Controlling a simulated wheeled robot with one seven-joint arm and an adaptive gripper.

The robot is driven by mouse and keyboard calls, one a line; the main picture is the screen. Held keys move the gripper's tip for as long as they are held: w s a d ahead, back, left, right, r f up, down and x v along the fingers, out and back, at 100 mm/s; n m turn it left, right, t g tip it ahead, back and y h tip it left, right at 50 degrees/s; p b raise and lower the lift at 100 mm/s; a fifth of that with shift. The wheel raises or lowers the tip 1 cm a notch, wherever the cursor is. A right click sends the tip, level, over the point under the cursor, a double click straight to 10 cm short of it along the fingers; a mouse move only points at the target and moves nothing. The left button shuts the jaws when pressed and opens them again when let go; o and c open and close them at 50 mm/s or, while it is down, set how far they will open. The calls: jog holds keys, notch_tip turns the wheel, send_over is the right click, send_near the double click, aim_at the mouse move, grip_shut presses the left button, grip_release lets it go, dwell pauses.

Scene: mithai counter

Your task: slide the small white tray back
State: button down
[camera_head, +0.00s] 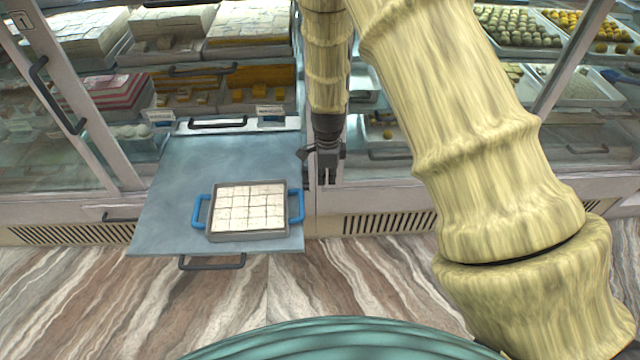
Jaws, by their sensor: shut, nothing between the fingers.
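A small grey-rimmed tray (250,237) with blue handles at its left and right sides holds white square sweets. It sits near the front right of a blue-grey pull-out shelf (180,180), which sticks out of the display counter. My gripper (326,182) points down just right of the shelf's right edge, apart from the tray and behind its right handle in the picture. Its fingers are shut and empty. The tray's underside is hidden.
A dark handle (212,262) hangs at the shelf's front edge, and another handle (218,123) is at its back. Glass cases with trays of sweets stand behind and on both sides. The marble floor (80,300) in front is clear.

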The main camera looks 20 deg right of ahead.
jog(key=w+a+f+b, duration=0.1)
jog(key=a+f+b, duration=0.1)
jog(key=f, duration=0.7)
jog(key=shift+a, duration=0.9)
jog(key=shift+a, duration=0.1)
